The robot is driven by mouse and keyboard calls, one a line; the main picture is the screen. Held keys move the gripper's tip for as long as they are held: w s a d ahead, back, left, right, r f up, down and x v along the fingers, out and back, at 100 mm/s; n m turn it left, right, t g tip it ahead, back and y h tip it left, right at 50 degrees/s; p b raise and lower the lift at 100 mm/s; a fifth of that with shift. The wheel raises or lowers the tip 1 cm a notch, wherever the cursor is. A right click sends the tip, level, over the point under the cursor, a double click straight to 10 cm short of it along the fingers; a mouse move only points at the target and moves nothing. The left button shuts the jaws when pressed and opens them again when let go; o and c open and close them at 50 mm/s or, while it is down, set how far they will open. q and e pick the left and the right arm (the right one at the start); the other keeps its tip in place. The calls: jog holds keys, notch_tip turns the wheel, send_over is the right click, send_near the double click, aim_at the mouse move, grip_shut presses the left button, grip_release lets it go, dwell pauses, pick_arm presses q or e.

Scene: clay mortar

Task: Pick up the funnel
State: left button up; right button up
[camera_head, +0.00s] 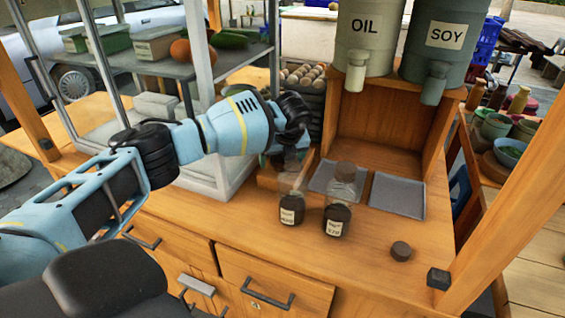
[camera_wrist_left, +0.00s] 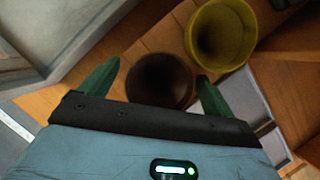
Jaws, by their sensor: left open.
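A yellow, round, hollow piece with a dark centre (camera_wrist_left: 220,35), which looks like a funnel, shows at the upper right of the left wrist view. It is beyond the fingertips and outside the jaws. A dark brown round piece with a dark hollow (camera_wrist_left: 160,80) lies between my finger tips in that view; I cannot tell whether it is a funnel too. My left gripper (camera_wrist_left: 154,80) is open, its green fingers on either side of the brown piece. In the head view my left gripper (camera_head: 286,158) points down over a wooden box (camera_head: 272,184) and hides these pieces. My right gripper is not in view.
Two labelled bottles, a shorter one (camera_head: 291,208) and a taller one (camera_head: 339,212), stand in front of the grey trays (camera_head: 398,195). A small dark cap (camera_head: 401,251) lies at right. OIL (camera_head: 365,35) and SOY (camera_head: 445,45) dispensers stand on the wooden shelf.

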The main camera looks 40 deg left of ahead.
pick_arm(q)
jog(key=shift+c, duration=0.2)
jog(key=c, duration=1)
jog(key=shift+r, duration=0.1)
notch_tip(320, 180, up, 10)
jog(key=shift+f, duration=0.1)
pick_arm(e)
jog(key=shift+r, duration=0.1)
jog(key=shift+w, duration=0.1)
pick_arm(q)
notch_tip(320, 180, up, 5)
jog(key=p, duration=0.2)
jog(key=shift+p, duration=0.4)
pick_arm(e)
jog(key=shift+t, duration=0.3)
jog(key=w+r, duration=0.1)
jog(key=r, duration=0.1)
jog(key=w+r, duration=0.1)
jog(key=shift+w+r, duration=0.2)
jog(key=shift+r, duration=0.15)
